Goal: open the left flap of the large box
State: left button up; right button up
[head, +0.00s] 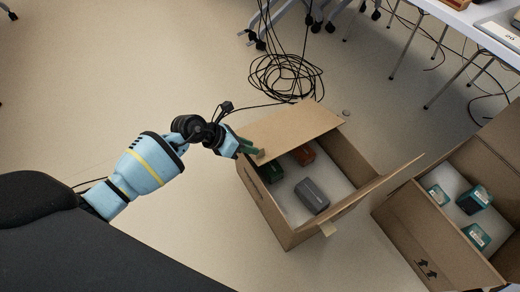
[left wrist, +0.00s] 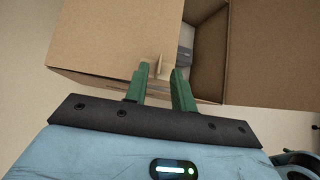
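The large cardboard box (head: 283,222) stands on the floor at the centre of the head view. One flap (head: 292,127) lies over its far-left part, covering some of the opening. Another flap (head: 375,196) sticks up and outward on the right side. My left gripper (head: 258,153) is at the left edge of the box, by the near corner of the far-left flap. In the left wrist view its two green fingers (left wrist: 165,75) are apart. One finger overlaps the cardboard flap (left wrist: 115,35) and the other overlaps the dark opening. I cannot tell whether they touch the flap. My right gripper is out of view.
A second open box (head: 425,235) with teal packages stands close on the right. Black cables (head: 285,77) lie coiled behind. Floor on the left is clear.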

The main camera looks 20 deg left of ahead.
pick_arm(q)
jog(key=b+x, duration=0.1)
jog(key=x, duration=0.3)
jog(key=shift+w+d+f+b, duration=0.1)
jog(key=shift+f+b, duration=0.15)
jog(key=shift+b, duration=0.05)
jog(key=shift+w+d+f, duration=0.1)
jog(key=shift+d, duration=0.1)
grip_shut()
dwell(1.0)
